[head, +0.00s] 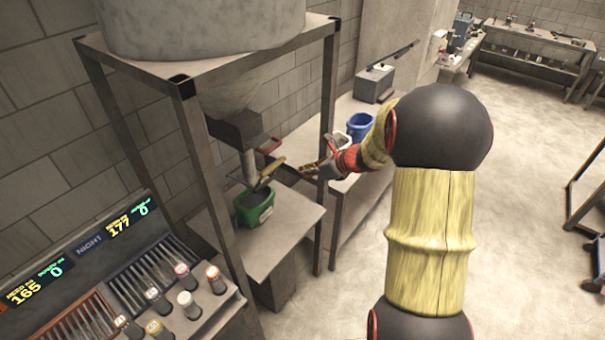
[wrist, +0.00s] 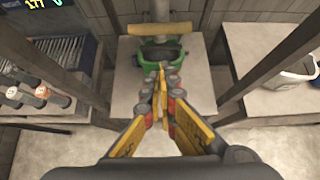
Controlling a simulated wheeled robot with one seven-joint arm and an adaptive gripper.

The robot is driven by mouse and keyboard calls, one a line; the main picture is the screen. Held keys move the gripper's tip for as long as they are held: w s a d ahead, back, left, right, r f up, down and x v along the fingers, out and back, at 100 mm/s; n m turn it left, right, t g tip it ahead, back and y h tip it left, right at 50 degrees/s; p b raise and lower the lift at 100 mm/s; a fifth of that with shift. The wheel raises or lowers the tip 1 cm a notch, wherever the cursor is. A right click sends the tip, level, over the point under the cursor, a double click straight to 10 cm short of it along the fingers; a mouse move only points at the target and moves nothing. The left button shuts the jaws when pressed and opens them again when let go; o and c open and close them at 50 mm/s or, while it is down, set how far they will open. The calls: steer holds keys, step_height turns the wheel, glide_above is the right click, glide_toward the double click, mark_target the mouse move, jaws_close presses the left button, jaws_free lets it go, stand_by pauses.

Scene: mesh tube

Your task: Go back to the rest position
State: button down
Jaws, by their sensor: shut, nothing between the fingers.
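My gripper (head: 312,170) is at the end of my outstretched arm, beside the hopper stand in the head view. In the wrist view its two yellow fingers (wrist: 162,85) meet at the tips, with nothing between them. Beyond the fingertips is a green container (head: 254,204) holding dark material, under the hopper's spout. The container also shows in the wrist view (wrist: 144,54), partly hidden by the fingers. A tan-handled lever (head: 272,166) sits above it; the handle also shows in the wrist view (wrist: 160,28). The gripper appears apart from both.
The hopper frame's legs (head: 331,140) stand close to my gripper. A blue bucket (head: 360,126) and a white container (head: 341,141) stand on the bench behind. A control console (head: 95,270) with several knobs is at lower left. Open floor (head: 520,190) lies to the right.

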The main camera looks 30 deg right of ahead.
stand_by(0.5)
steer(key=s+a+n+g+h+b, duration=0.1)
steer(key=s+a+n+b, duration=0.7)
steer(key=s+n, duration=0.8)
steer(key=s+a+f+n+g+h+b, duration=0.1)
steer(key=s+a+n+b, duration=0.6)
steer(key=s+a+n, duration=0.8)
steer(key=shift+s+n+g+h+b, duration=0.45)
steer(key=shift+g+h, duration=0.25)
steer(key=shift+g, duration=0.2)
